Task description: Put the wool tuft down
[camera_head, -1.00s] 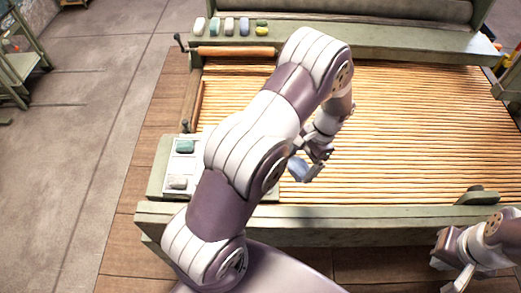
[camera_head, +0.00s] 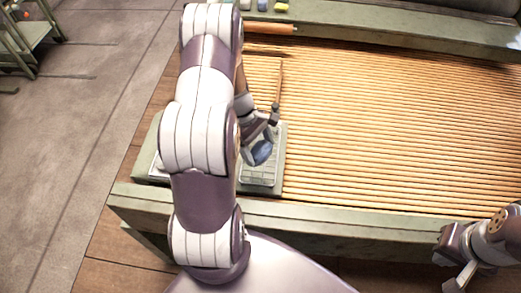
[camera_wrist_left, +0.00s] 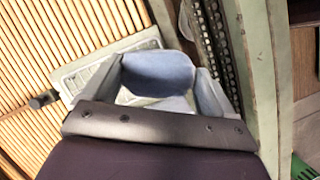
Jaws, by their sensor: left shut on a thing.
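A blue-grey wool tuft (camera_head: 263,152) is between the fingers of my left gripper (camera_head: 258,147), which is shut on it. In the left wrist view the tuft (camera_wrist_left: 157,73) sits between both finger pads, over a pale grey tray (camera_wrist_left: 98,68). In the head view this tray (camera_head: 277,163) lies at the front left corner of the slatted lattice. I cannot tell whether the tuft touches the tray. My right gripper (camera_head: 455,268) is at the bottom right, away from the tuft; its finger opening is unclear.
The wide slatted lattice (camera_head: 400,120) to the right is clear. A green front beam (camera_head: 330,222) runs along its near edge. More tufts (camera_head: 281,7) lie on the back ledge. A small dark upright handle (camera_head: 275,112) stands close by the tray. My left arm hides the left side.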

